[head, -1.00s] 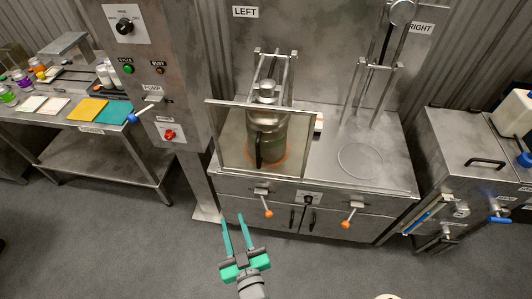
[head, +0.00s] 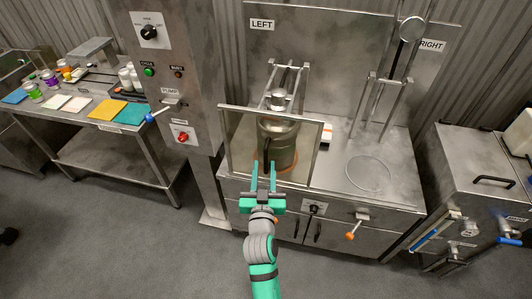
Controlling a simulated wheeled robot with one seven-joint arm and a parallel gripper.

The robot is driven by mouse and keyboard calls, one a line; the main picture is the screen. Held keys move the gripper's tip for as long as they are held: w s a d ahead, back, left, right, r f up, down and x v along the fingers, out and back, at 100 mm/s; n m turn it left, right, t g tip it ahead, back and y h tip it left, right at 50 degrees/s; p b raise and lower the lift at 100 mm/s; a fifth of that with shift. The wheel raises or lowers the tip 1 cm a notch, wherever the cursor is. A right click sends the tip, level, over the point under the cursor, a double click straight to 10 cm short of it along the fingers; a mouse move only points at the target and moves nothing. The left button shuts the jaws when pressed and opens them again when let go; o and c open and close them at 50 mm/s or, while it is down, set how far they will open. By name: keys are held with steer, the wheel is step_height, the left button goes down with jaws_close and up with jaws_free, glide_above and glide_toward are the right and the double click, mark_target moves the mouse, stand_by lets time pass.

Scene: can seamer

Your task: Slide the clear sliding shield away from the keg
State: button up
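The clear sliding shield (head: 240,140), a transparent pane in a metal frame, stands at the front of the left station. The metal keg (head: 277,145) sits behind it under the left clamp, seen through the pane. My gripper (head: 264,168) has teal fingers, parted with a gap between them and nothing seen in it. In the picture it overlaps the lower middle of the shield, in front of the keg. I cannot tell whether the fingertips touch the pane. My arm hides part of the cabinet front below.
The right station is empty, with a ring mark (head: 368,172) on the steel top. An orange-tipped lever (head: 351,235) sticks out below it. A control column (head: 170,70) stands left of the shield. A steel cabinet (head: 475,180) stands at the right. A side table (head: 105,150) holds cloths and bottles.

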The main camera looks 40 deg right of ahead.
mark_target(265, 155)
steer(key=x, duration=0.5)
steer(key=shift+d, duration=0.2)
steer(key=shift+w+d, duration=0.25)
steer(key=shift+w, duration=0.55)
steer(key=shift+s, duration=0.1)
